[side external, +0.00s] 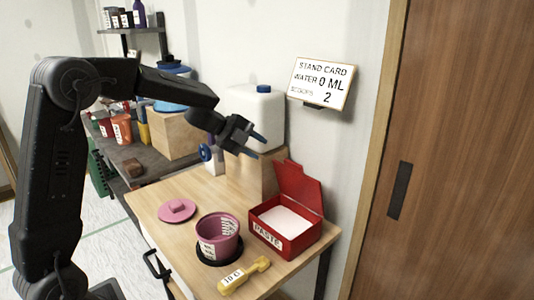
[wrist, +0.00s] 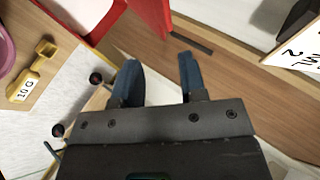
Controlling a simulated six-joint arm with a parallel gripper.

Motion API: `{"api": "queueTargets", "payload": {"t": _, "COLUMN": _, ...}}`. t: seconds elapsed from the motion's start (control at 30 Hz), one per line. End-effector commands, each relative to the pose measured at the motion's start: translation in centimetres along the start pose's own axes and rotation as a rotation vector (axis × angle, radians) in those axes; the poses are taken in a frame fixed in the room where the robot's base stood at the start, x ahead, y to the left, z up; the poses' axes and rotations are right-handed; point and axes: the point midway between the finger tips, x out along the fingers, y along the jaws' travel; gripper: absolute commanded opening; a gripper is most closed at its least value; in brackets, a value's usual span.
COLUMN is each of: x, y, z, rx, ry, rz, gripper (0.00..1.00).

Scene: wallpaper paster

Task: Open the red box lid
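The red box (side external: 285,232) labelled PASTE stands at the right end of the wooden table. Its red lid (side external: 299,187) stands raised at the back edge, and white contents show inside the box. In the wrist view the lid (wrist: 152,12) shows at the top, beside the white contents (wrist: 84,12). My gripper (side external: 256,144) is above and behind the box, apart from the lid, near the white jug. Its two blue fingers (wrist: 158,82) are spread with nothing between them.
A pink measuring cup (side external: 219,236) sits in a dark ring left of the box. A yellow scoop (side external: 243,275) lies in front, and a pink lid (side external: 177,210) lies further left. A white jug (side external: 255,116) stands on a wooden block behind. A card (side external: 321,83) hangs on the wall.

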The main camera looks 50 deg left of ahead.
Motion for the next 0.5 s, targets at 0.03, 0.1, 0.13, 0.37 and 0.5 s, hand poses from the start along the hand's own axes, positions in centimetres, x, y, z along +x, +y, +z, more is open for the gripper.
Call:
{"api": "queueTargets", "payload": {"t": 0.03, "x": -0.3, "y": 0.0, "z": 0.0, "rx": 0.0, "ry": 0.0, "rz": -0.001, "gripper": 0.38}}
{"api": "queueTargets", "payload": {"t": 0.1, "x": -0.5, "y": 0.0, "z": 0.0, "rx": 0.0, "ry": 0.0, "rz": 0.0, "gripper": 0.38}}
{"api": "queueTargets", "payload": {"t": 0.13, "x": -0.5, "y": 0.0, "z": 0.0, "rx": 0.0, "ry": 0.0, "rz": 0.0, "gripper": 0.38}}
{"api": "queueTargets", "payload": {"t": 0.37, "x": -0.4, "y": 0.0, "z": 0.0, "rx": 0.0, "ry": 0.0, "rz": 0.0, "gripper": 0.35}}
{"api": "queueTargets", "payload": {"t": 0.5, "x": 0.5, "y": 1.1, "z": -0.9, "rx": -0.05, "ry": 0.051, "rz": 0.004, "gripper": 0.22}}
